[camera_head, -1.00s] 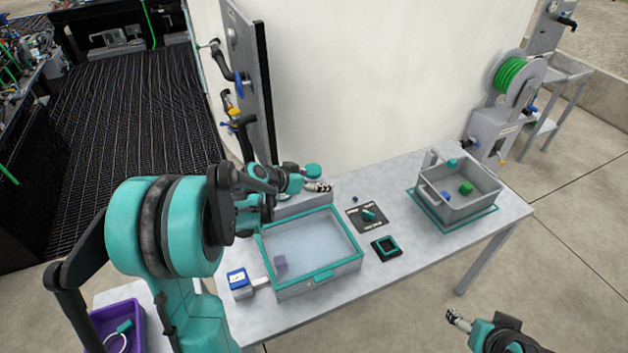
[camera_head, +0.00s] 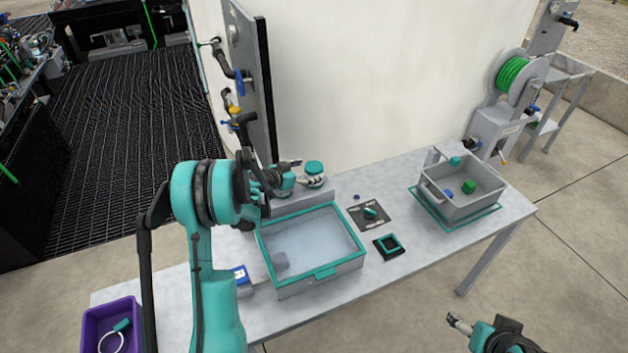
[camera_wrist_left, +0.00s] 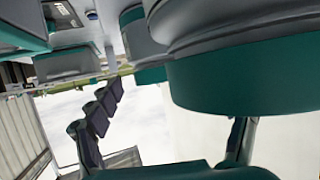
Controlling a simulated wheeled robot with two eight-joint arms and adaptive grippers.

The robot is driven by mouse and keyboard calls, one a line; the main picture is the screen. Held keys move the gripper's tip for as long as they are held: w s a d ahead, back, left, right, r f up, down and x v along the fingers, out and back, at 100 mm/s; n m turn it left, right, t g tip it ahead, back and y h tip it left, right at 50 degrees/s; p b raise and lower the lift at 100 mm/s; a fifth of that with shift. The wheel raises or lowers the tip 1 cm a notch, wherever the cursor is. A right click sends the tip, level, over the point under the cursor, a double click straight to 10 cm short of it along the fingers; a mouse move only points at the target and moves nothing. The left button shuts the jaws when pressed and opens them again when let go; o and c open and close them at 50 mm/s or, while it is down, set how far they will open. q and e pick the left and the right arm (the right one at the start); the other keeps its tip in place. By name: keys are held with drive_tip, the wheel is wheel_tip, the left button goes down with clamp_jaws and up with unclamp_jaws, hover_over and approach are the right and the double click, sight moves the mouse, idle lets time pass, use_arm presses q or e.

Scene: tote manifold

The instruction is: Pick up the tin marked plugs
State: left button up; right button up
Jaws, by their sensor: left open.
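A grey tin with a teal lid (camera_head: 314,168) stands on the raised ledge behind the teal-rimmed tote. My left gripper (camera_head: 302,173) is open at this ledge, with its fingers close beside the tin. In the left wrist view a grey-and-teal tin (camera_wrist_left: 240,75) looms large at the upper right, and a second one shows partly behind it. The open fingers (camera_wrist_left: 168,125) show below the tins. I cannot read any marking, so I cannot tell which tin is marked plugs. My right gripper (camera_head: 459,323) is at the lower right, away from the table; its jaws are too small to judge.
The teal-rimmed tote (camera_head: 340,275) holds a purple-grey block. Right of it are a dark plate (camera_head: 381,222) and a small black-and-teal square frame (camera_head: 389,247). A grey crate (camera_head: 455,210) with blocks stands at the right. A wall panel with valves (camera_head: 262,90) rises behind my left arm.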

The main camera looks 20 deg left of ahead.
use_arm(q)
drive_tip(key=shift+w+d+f, duration=0.2)
drive_tip(key=shift+w, duration=0.3)
drive_tip(key=shift+s+r, duration=0.1)
drive_tip(key=c, duration=1.6)
drive_tip(key=shift+c, duration=0.2)
